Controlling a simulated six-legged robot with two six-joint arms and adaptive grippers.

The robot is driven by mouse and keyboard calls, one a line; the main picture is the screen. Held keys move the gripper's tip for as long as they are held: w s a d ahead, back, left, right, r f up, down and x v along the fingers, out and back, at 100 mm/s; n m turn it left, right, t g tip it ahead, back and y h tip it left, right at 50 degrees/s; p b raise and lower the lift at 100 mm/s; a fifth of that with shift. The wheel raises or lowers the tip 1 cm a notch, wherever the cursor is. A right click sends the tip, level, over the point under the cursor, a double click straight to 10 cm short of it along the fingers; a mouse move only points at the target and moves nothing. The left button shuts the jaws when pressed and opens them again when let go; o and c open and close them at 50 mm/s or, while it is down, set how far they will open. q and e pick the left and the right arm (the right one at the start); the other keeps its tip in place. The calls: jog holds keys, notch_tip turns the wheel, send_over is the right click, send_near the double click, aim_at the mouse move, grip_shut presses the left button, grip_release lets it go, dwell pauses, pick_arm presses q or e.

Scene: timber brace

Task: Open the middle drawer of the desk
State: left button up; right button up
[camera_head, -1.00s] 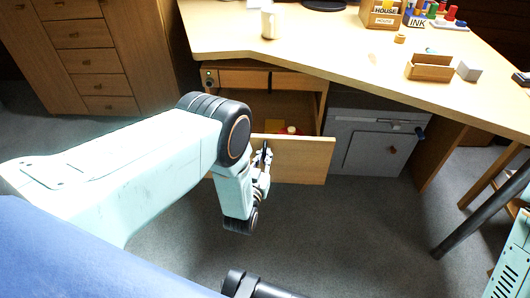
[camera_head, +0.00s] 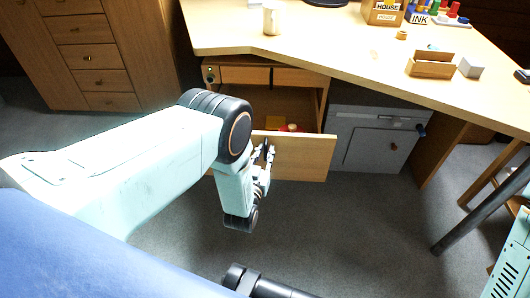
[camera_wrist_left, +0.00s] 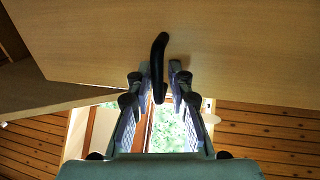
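The middle drawer (camera_head: 305,160) of the desk (camera_head: 370,62) is pulled out below the upper drawer (camera_head: 243,76), with its wooden front standing forward and its inside visible. My left gripper (camera_head: 264,158) is at the left part of that front. In the left wrist view, the black curved handle (camera_wrist_left: 159,55) stands out from the drawer front (camera_wrist_left: 240,50), between the two fingers of my left gripper (camera_wrist_left: 157,78). Gaps show on both sides of the handle, so the fingers look open around it. My right gripper is not in view.
Red and yellow things (camera_head: 292,127) lie inside the drawer. A grey cabinet (camera_head: 375,145) stands to its right under the desk. A mug (camera_head: 271,18) and an open wooden box (camera_head: 431,64) stand on the desktop. Grey floor (camera_head: 340,220) is clear in front of the drawer.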

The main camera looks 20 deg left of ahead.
pick_arm(q)
jog(key=s+d, duration=0.1)
jog(key=s, duration=1.1)
